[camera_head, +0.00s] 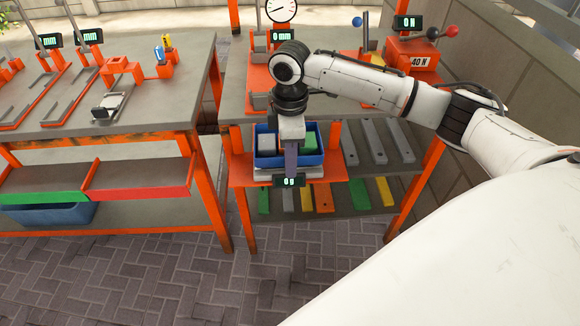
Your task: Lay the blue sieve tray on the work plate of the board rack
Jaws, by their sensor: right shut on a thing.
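An orange plate (243,172), which looks like the work plate, juts out at the rack's front around the bin. The bin's middle is hidden by the gripper and piece. My left gripper is not in view.
A display (289,181) reading 0 g sits below the bin. Grey boards (376,141) lie right of the bin, with coloured boards (386,191) lower down. A force gauge (411,55) stands behind. A workbench (130,112) with tools stands left. The paved floor in front is clear.

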